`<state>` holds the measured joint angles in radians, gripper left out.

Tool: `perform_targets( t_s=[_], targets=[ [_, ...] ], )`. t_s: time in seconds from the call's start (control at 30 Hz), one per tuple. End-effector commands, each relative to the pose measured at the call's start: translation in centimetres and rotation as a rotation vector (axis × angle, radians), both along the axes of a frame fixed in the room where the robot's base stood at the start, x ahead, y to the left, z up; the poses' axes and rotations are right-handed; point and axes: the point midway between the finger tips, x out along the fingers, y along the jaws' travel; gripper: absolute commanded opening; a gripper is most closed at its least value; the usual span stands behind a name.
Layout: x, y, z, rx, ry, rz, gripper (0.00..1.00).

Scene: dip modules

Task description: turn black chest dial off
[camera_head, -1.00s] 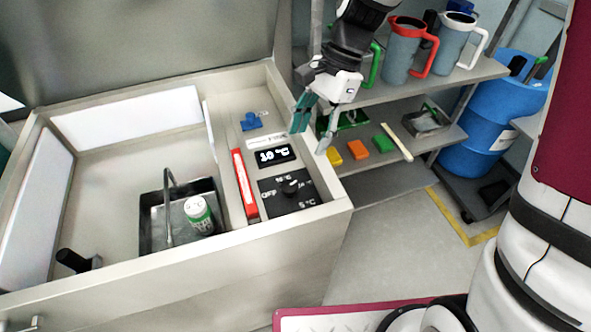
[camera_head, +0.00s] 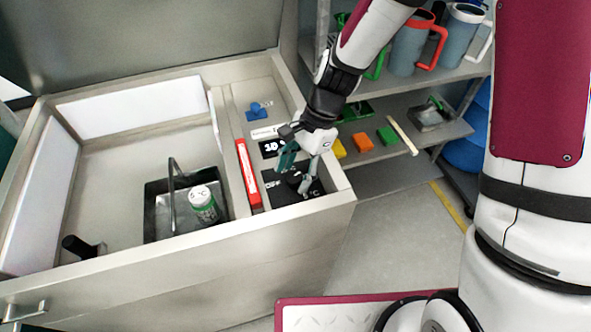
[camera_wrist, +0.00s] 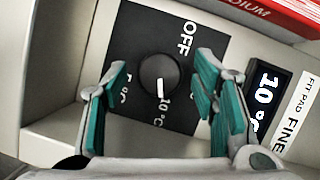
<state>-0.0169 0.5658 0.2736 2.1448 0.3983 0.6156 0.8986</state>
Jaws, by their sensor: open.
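The black chest dial (camera_wrist: 158,75) is a round knob on a black plate (camera_wrist: 125,40) marked OFF, 5 °C and 10 °C. Its white pointer line is at the 10 °C mark, away from OFF. In the head view the black plate (camera_head: 278,197) sits in the chest's front right corner, and my gripper partly hides the knob. My gripper (camera_head: 297,173) is open above the dial. In the wrist view its teal-padded fingers (camera_wrist: 160,72) stand either side of the knob with gaps, apparently not touching it.
A display (camera_wrist: 263,97) beside the plate reads 10 °C. A red strip (camera_head: 247,174) lies along the plate's left. The open chest (camera_head: 110,190) holds a metal tray (camera_head: 160,232) and a white-green can (camera_head: 203,205). Shelves with jugs (camera_head: 405,45) stand behind right.

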Motion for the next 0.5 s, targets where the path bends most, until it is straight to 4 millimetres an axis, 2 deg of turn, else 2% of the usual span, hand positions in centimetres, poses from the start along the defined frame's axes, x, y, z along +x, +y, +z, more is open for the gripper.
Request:
perform_targets(
  t_s=[0.17, 0.37, 0.5],
  targets=[
    [0.00, 0.00, 0.01, 0.000, 0.000, 0.000, 0.53],
    [0.01, -0.01, 0.03, 0.000, 0.000, 0.000, 0.08],
    [0.02, -0.01, 0.03, 0.000, 0.000, 0.001, 0.07]
  ],
)
